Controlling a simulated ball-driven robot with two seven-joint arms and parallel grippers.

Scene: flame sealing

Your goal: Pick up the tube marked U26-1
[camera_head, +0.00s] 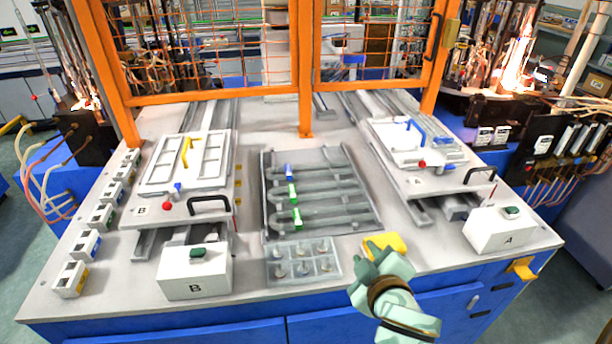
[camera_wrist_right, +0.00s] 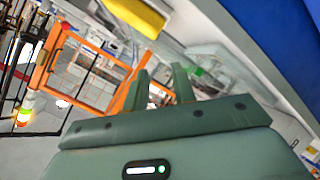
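Several grey tubes lie side by side in a dark tray (camera_head: 267,220) at the table's middle. One has a blue band (camera_head: 289,171), one a green band (camera_head: 292,190), and the nearest another green band (camera_head: 297,217). No marking is readable, so I cannot tell which is U26-1. My right gripper (camera_head: 375,248) is near the table's front edge, right of and nearer than the tray, apart from the tubes. In the right wrist view its fingers (camera_wrist_right: 160,86) stand apart with nothing held between them. My left gripper is not in view.
A yellow object (camera_head: 396,242) lies just beside my right gripper. A clear compartment box (camera_head: 303,270) stands in front of the tray. White boxes B (camera_head: 195,280) and A (camera_head: 497,232) flank it. An orange mesh frame (camera_head: 305,70) rises behind.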

